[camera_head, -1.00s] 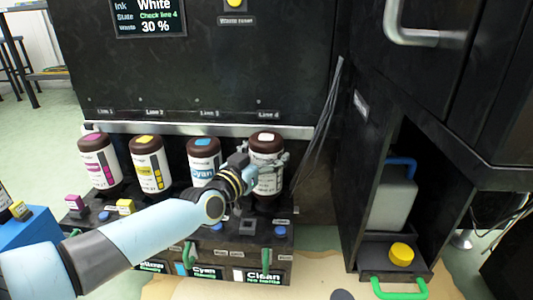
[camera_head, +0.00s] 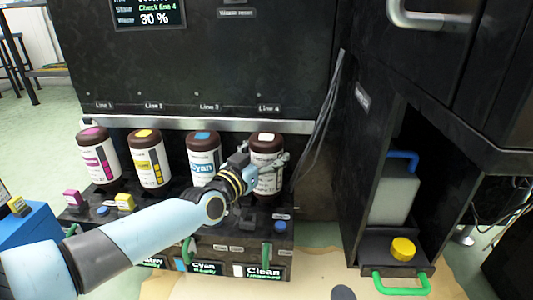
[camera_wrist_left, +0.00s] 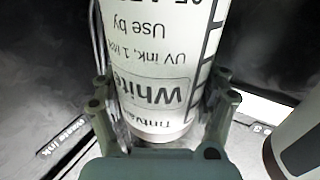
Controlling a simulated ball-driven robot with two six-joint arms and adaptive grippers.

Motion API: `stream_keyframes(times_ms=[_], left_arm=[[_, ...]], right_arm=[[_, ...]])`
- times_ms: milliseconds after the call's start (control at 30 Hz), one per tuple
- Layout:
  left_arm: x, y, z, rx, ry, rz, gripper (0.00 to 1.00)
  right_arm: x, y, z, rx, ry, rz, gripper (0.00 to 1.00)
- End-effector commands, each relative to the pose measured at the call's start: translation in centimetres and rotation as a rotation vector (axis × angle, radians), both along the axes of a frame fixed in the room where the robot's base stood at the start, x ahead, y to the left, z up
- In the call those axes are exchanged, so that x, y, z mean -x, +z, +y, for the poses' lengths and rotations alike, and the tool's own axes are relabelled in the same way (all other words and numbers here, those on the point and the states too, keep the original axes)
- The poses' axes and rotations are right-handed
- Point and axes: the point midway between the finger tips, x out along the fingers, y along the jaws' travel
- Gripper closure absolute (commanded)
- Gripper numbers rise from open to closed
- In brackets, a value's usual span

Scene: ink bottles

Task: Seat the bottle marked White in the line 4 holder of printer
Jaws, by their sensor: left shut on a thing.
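The bottle marked White (camera_head: 267,180) has a brown body, a white label and a white top patch. It stands upright under the Line 4 label, at the right end of the bottle row. My left gripper (camera_head: 270,165) is shut around its middle. In the left wrist view the White label (camera_wrist_left: 158,85) shows upside down between the fingers (camera_wrist_left: 160,112). The line 4 holder is on the black printer's ledge (camera_head: 235,240); the bottle's base is low at it, but the contact is partly hidden. My right gripper is not in view.
Magenta (camera_head: 98,158), yellow (camera_head: 148,160) and cyan (camera_head: 203,160) bottles stand to the left. My left arm crosses before the ledge. At right, an open bay holds a pale jug (camera_head: 393,195) and a yellow cap (camera_head: 403,248). Hanging cables (camera_head: 322,120) are close to the bottle's right.

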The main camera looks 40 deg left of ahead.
Motion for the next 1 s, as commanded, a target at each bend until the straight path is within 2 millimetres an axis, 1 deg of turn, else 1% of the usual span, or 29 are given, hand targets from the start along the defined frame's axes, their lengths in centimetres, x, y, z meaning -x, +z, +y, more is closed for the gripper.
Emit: stream_keyframes(times_ms=[67,100,267,533,667,767,1000], left_arm=[[-0.1,0.2,0.0,0.000,0.000,-0.004,0.78],[-0.1,0.2,0.0,0.000,0.000,-0.004,0.21],[-0.1,0.2,0.0,0.000,0.000,-0.003,0.00],[0.1,-0.1,0.0,0.000,0.000,0.003,0.00],[1.1,-0.1,-0.1,0.000,0.000,0.004,0.00],[2.9,-0.1,-0.2,0.000,-0.001,0.005,0.00],[8.3,-0.1,-0.5,-0.001,-0.001,0.003,0.00]], right_arm=[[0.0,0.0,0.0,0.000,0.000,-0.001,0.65],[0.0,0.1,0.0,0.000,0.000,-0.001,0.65],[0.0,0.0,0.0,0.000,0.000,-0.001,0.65],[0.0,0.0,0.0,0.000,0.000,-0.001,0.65],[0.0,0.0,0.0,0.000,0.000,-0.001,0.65],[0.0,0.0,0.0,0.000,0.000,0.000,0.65],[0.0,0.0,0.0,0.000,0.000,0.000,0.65]])
